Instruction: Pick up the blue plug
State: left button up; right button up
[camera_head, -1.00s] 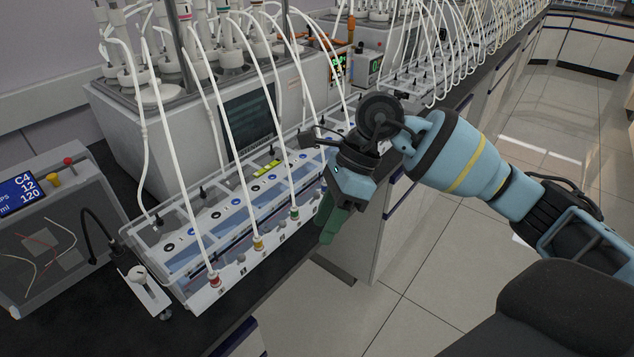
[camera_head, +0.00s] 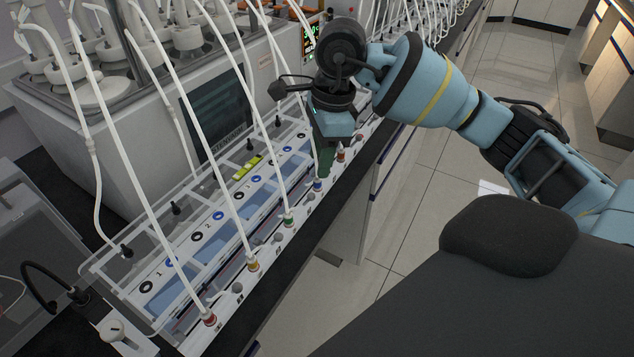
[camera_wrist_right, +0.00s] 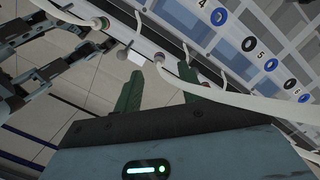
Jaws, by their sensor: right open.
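The blue plug (camera_head: 317,185) sits upright in the front rail of the clear water bath, at the lower end of a white tube. My right gripper (camera_head: 326,168) reaches down over this rail, its green fingertips right beside the plug and partly overlapping its tube. In the right wrist view my right gripper (camera_wrist_right: 165,85) has its two green fingers spread apart, with nothing held. A white tube's end lies just beyond the gap; its plug colour is not clear there. My left gripper is not in the head view.
Green (camera_head: 289,220), yellow (camera_head: 253,265) and red (camera_head: 210,319) plugs stand along the same rail on the near side. Another reddish plug (camera_head: 341,155) stands just beyond the gripper. White tubes arch overhead to the grey heater unit (camera_head: 140,135). Open floor lies right of the bench.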

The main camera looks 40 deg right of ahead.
aim_at(317, 185)
jog(key=shift+a+f, duration=0.15)
jog(key=shift+f, duration=1.15)
jog(key=shift+a+f, duration=0.1)
jog(key=shift+f, duration=1.15)
grip_shut()
